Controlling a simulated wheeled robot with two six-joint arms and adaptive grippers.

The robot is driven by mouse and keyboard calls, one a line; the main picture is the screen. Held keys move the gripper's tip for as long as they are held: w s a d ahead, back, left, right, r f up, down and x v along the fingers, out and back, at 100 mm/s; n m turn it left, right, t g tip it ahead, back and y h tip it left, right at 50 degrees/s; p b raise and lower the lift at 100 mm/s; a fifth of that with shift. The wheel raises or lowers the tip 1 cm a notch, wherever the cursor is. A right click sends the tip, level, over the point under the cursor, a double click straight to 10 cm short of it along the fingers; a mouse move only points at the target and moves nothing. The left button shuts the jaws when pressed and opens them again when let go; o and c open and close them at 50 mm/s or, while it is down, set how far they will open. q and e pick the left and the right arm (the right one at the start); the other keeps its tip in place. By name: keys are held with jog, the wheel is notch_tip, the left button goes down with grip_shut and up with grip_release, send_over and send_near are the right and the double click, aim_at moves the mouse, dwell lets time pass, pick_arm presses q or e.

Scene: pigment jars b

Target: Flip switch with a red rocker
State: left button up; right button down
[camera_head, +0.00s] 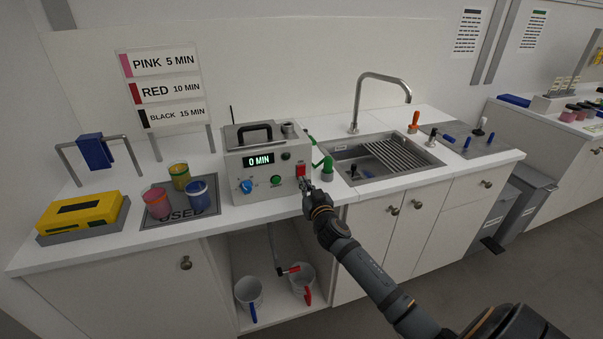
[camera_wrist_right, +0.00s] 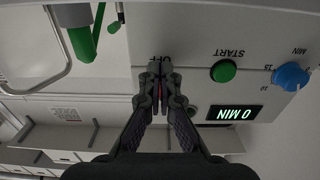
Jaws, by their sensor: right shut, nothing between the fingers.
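The switch with a red rocker (camera_head: 300,170) is on the right side of the front of a grey machine (camera_head: 264,198). My right gripper (camera_head: 307,187) is shut and empty, its fingertips at or just below the switch; I cannot tell whether they touch it. In the right wrist view the shut fingers (camera_wrist_right: 160,72) cover most of the switch, and only a sliver of red shows between them. The machine's display (camera_head: 258,160) reads 0 MIN. My left gripper is not in view.
A green START button (camera_head: 276,180) and a blue knob (camera_head: 246,187) are on the machine's front. A green tap handle (camera_head: 327,163) juts out at its right side. Three jars, including a blue one (camera_head: 197,195), stand on a tray left of it. The sink (camera_head: 372,178) is at the right.

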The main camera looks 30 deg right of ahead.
jog(key=b+v, duration=0.1)
jog(key=v, duration=0.3)
dwell(0.3)
jog(key=v, duration=1.2)
jog(key=shift+d, duration=0.1)
